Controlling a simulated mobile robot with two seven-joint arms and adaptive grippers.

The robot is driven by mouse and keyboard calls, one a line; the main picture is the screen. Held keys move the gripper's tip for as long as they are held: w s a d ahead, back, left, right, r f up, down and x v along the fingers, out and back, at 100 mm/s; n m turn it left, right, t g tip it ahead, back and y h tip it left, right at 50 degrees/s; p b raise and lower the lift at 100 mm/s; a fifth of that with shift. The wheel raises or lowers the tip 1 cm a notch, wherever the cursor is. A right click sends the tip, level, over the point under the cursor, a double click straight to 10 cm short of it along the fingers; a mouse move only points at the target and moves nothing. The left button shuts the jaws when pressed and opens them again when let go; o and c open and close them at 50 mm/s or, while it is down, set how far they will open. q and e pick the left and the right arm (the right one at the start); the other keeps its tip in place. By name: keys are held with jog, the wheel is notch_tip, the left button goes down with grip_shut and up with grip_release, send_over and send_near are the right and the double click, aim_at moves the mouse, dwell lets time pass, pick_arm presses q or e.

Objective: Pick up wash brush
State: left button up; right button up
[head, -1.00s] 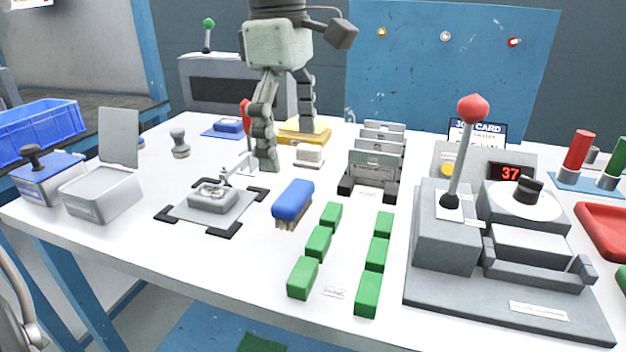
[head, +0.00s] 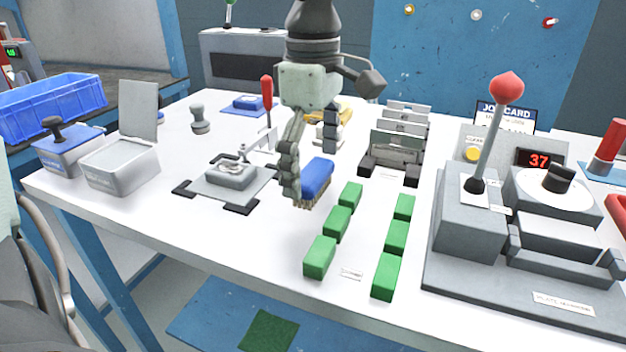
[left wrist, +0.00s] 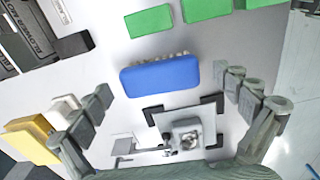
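The wash brush (head: 318,178) has a blue block back and tan bristles and sits on the white bench, left of the green blocks. In the left wrist view the brush (left wrist: 160,75) lies crosswise ahead of the fingers. My left gripper (head: 309,168) is open above and around the brush, coming from behind it. Its near finger hides the brush's left end in the head view. In the left wrist view the two fingertips of the left gripper (left wrist: 162,82) are spread wide, with gaps to the brush's ends. My right gripper is not in view.
Two rows of green blocks (head: 337,223) stand right of the brush. A fixture plate with a clamp (head: 232,178) is left of it. A card rack (head: 395,155) is behind right, and a lever machine (head: 467,226) stands at right. The front bench edge is clear.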

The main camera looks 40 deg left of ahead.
aim_at(308, 171)
pick_arm(q)
jog(key=c, duration=1.1)
jog(key=shift+c, duration=0.2)
jog(key=shift+r, duration=0.1)
jog(key=shift+r, duration=0.5)
jog(key=r, duration=0.3)
jog(key=shift+s+a+r, duration=0.25)
jog(key=shift+s+r, duration=0.05)
jog(key=shift+s, duration=0.05)
jog(key=s+a+r, duration=0.6)
jog(key=s, duration=0.3)
jog(key=shift+r, duration=0.15)
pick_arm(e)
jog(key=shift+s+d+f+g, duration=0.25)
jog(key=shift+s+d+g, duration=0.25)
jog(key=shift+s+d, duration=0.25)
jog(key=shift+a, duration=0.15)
